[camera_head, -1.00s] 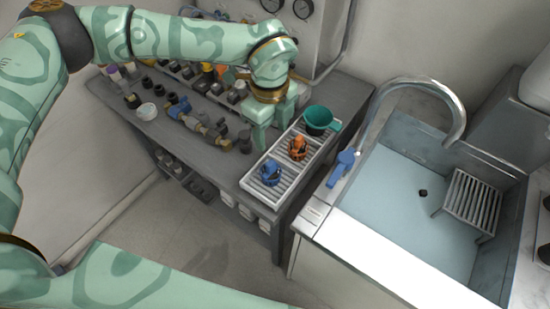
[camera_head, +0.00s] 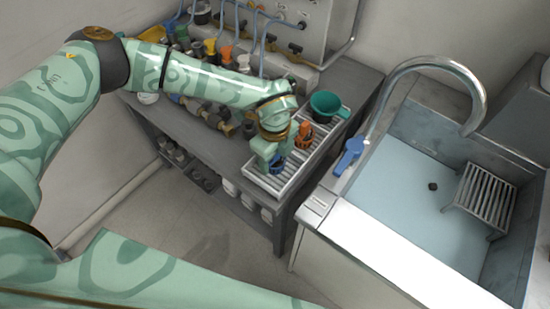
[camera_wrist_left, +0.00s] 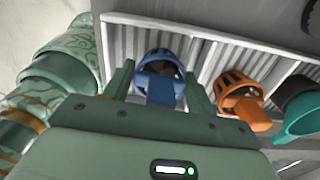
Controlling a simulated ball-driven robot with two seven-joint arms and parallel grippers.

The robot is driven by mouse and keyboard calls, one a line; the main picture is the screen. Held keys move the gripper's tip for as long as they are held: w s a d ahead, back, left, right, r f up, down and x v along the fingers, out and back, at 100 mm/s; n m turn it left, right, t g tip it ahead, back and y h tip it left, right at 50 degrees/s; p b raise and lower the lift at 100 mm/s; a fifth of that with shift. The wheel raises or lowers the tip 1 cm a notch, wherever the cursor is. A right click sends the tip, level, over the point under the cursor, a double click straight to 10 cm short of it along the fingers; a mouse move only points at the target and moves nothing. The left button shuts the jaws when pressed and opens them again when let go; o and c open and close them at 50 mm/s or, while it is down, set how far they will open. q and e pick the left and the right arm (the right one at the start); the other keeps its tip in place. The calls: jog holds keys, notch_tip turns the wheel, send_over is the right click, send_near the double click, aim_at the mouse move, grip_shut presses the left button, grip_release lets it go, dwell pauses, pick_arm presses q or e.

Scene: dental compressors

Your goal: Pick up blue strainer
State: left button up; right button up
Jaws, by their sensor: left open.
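The blue strainer (camera_wrist_left: 160,78) sits on the white slatted rack at its near end. In the head view the blue strainer (camera_head: 277,160) is partly hidden by my left gripper (camera_head: 273,163). My left gripper is open and above the rack. In the left wrist view the two fingers of the left gripper (camera_wrist_left: 158,82) stand to either side of the blue strainer, with gaps showing. I cannot tell whether a finger touches it. My right gripper is not in view; a green arm part of mine crosses the bottom of the head view.
Several fittings line the bench to the left. A sink (camera_head: 400,190) with a curved faucet (camera_head: 440,62) is to the right.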

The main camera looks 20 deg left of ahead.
pick_arm(q)
jog(key=shift+f, duration=0.2)
jog(key=c, duration=0.6)
jog(key=shift+r, duration=0.15)
